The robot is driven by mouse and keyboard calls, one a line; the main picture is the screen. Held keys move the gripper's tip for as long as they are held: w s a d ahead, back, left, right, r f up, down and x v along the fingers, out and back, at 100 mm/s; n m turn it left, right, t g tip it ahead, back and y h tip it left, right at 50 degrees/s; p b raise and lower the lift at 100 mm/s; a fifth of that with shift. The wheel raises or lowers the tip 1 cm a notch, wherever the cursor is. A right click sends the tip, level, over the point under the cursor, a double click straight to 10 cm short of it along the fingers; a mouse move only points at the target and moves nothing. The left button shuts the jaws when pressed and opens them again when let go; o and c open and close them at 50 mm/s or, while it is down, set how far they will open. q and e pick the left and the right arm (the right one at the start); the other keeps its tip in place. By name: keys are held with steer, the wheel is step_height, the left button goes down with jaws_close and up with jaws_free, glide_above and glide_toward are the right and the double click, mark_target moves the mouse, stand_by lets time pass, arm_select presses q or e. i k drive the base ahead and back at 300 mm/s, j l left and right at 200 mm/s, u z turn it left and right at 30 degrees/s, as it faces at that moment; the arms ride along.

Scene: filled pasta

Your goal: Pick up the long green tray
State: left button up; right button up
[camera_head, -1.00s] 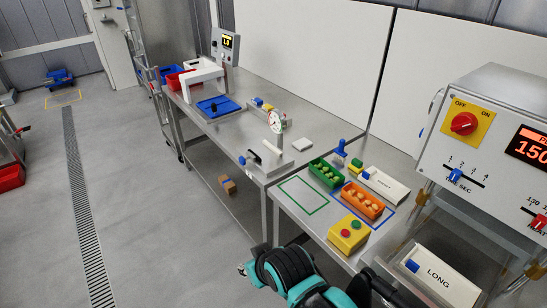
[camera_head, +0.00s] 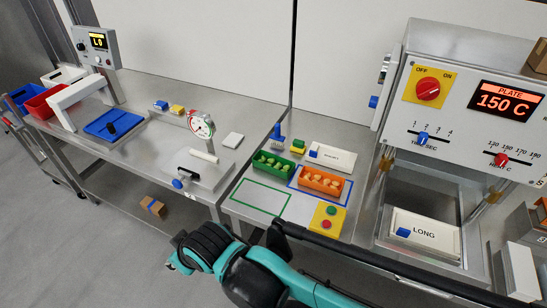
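The green tray (camera_head: 261,172) is a small oblong tray holding several light green pieces. It sits on the steel table, left of an orange tray (camera_head: 318,190) with pale pieces. My teal and black arm (camera_head: 250,270) crosses the bottom of the view, in front of the table and apart from the green tray. No gripper fingers can be made out on it, and neither gripper shows clearly. Nothing is seen touching the green tray.
A green outline (camera_head: 262,210) marks bare tabletop in front of the green tray. A yellow button box (camera_head: 326,222) stands near the front edge. A blue-handled stamp (camera_head: 277,135) and a white block (camera_head: 330,156) stand behind. A heated press (camera_head: 460,110) stands on the right.

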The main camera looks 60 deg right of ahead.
mark_target(283, 168)
steer(key=i+z, duration=0.15)
steer(key=z, duration=0.25)
steer(key=i+z, duration=0.15)
steer(key=z, duration=0.2)
steer(key=i+j+z, duration=0.1)
steer(key=z, duration=0.3)
steer(key=i+z, duration=0.15)
steer(key=z, duration=0.25)
steer(key=i+l+z, duration=0.1)
steer(key=z, duration=0.3)
steer(key=i+z, duration=0.2)
steer(key=z, duration=0.2)
steer(key=i+j+z, duration=0.1)
steer(key=z, duration=0.25)
